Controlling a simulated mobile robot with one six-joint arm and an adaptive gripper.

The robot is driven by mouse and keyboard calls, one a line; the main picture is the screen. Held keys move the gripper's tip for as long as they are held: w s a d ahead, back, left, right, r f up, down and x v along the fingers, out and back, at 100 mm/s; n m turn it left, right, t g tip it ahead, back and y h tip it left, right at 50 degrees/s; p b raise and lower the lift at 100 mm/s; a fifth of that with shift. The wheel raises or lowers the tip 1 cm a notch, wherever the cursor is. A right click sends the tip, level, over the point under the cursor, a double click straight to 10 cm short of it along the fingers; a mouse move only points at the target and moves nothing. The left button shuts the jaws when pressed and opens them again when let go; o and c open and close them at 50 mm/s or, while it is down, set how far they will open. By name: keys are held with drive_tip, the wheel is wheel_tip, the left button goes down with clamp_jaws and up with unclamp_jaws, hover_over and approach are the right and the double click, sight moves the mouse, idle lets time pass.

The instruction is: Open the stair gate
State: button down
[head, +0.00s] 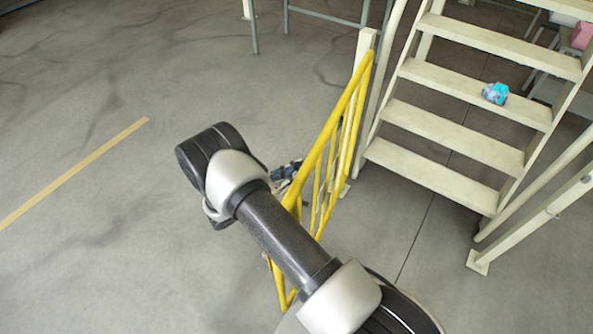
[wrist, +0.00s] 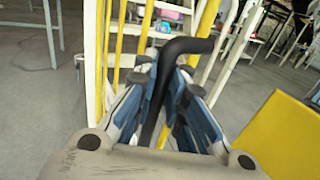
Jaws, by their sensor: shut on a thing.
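The yellow stair gate (head: 325,150) stands at an angle out from the cream post (head: 364,45) at the left foot of the stairs. Its lower part is hidden behind my arm. My gripper (head: 287,172) is at the gate's left side, partly hidden by my arm. In the wrist view my gripper (wrist: 166,82) is shut on a black bent handle (wrist: 190,46), which passes between the two blue-grey fingers. Yellow gate bars (wrist: 118,45) show just beyond the fingers, and a broad yellow part (wrist: 280,138) lies at right.
Cream stairs (head: 450,130) rise behind the gate, with a blue item (head: 495,93) on one tread. A railing post (head: 478,262) stands at right. A pink box (head: 582,35) is at the upper right. The floor at left is clear, with a yellow line (head: 75,172).

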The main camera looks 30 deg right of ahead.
drive_tip(key=shift+s+a+f, duration=0.1)
drive_tip(key=shift+s+f, duration=0.05)
drive_tip(key=c, duration=1.9)
unclamp_jaws()
drive_tip(key=shift+a, duration=0.15)
drive_tip(key=o, duration=0.3)
drive_tip(key=shift+r, duration=0.2)
drive_tip(key=s+a, duration=0.1)
drive_tip(key=a, duration=1)
drive_tip(key=shift+s+a, duration=0.25)
drive_tip(key=shift+a, duration=0.1)
